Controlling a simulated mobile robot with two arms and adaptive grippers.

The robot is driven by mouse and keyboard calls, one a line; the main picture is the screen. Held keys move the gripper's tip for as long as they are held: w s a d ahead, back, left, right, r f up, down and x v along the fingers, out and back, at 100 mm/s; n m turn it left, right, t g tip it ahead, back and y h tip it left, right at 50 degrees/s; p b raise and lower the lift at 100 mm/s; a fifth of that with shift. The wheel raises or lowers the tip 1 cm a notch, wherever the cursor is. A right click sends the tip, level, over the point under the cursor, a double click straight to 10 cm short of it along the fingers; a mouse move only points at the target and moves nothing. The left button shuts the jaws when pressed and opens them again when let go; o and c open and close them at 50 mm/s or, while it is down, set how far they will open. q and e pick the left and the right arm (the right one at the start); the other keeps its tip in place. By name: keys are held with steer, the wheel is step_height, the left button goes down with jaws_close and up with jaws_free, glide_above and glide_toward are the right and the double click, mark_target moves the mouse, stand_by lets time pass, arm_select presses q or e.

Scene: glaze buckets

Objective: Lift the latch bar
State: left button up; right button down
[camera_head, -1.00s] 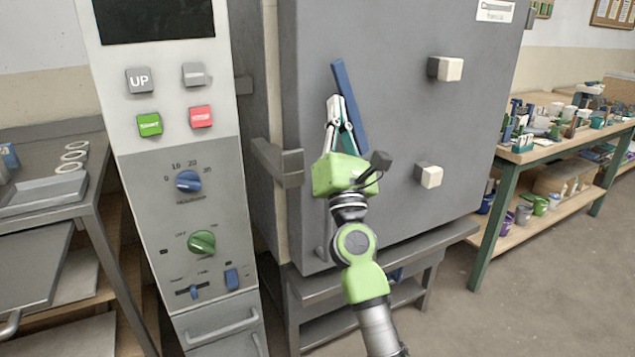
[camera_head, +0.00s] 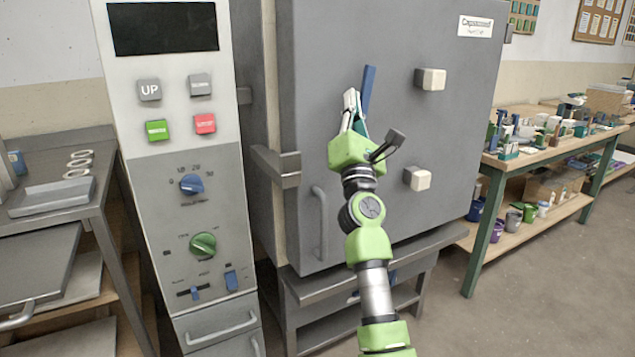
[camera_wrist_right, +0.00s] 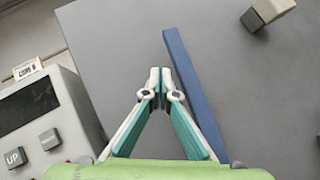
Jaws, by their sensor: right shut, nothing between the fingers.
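The latch bar (camera_head: 368,88) is a blue strip on the grey kiln door (camera_head: 410,130). It stands nearly upright in the head view, its top leaning slightly right, its lower part hidden behind my gripper. In the wrist view the bar (camera_wrist_right: 187,75) runs just right of the fingertips. My right gripper (camera_head: 351,96) is shut and empty, with its fingertips at the left side of the bar. I cannot tell whether they touch it. The shut fingertips also show in the wrist view (camera_wrist_right: 161,78). My left gripper is not in view.
Two pale blocks stick out from the door, one upper (camera_head: 432,79) and one lower (camera_head: 418,179). A door handle (camera_head: 319,222) sits below left of my gripper. A control panel (camera_head: 180,190) stands left. A workbench with pots (camera_head: 540,155) is at right.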

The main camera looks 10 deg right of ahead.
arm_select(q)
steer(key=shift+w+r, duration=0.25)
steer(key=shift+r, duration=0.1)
arm_select(e)
steer(key=shift+w+d, duration=0.2)
steer(key=shift+d, duration=0.1)
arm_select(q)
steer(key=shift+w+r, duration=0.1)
arm_select(e)
steer(key=v, duration=0.7)
steer(key=shift+s, duration=0.25)
steer(key=shift+f, duration=0.15)
